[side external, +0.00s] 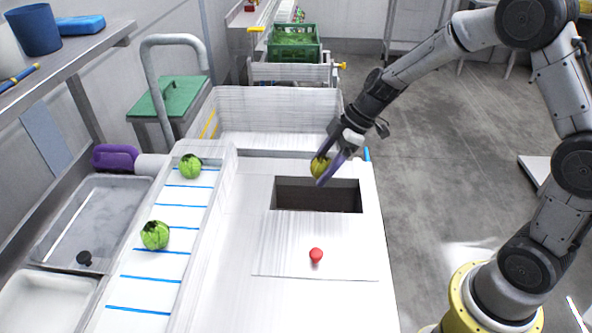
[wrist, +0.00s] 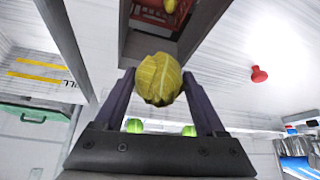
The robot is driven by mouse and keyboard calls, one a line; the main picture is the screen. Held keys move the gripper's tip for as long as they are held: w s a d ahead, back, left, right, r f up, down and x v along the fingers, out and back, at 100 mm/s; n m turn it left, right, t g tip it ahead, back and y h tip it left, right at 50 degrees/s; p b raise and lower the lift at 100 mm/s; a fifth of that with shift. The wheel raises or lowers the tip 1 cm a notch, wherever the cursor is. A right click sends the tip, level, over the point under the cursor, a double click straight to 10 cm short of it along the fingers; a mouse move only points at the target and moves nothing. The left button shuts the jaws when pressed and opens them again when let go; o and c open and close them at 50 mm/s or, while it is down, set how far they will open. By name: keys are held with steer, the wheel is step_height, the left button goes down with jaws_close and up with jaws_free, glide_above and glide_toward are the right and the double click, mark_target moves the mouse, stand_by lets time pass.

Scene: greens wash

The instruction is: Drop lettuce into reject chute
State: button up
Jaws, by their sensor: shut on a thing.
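My gripper (side external: 331,165) is shut on a yellowish-green lettuce (side external: 319,167), held at the far edge of the dark rectangular chute opening (side external: 318,196) in the white table. In the wrist view the lettuce (wrist: 159,79) sits between my two purple fingers, and the chute opening (wrist: 128,50) shows beyond it. A red crate (wrist: 150,14) with a yellowish thing in it shows through the opening. Two green lettuces (side external: 190,166) (side external: 155,235) lie on the white conveyor with blue lines at the left.
A red knob (side external: 316,255) stands on the table in front of the opening. A grey sink (side external: 95,222) lies left of the conveyor (side external: 150,285). A green crate (side external: 294,43) stands at the back. The table between conveyor and opening is clear.

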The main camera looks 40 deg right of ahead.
steer(key=shift+d, duration=0.3)
steer(key=shift+f, duration=2.95)
steer(key=o, duration=1.4)
steer(key=shift+r, duration=0.1)
steer(key=v, duration=1.3)
steer(key=shift+s+d+r, duration=0.1)
steer(key=shift+d+r, duration=0.05)
steer(key=shift+r, duration=0.1)
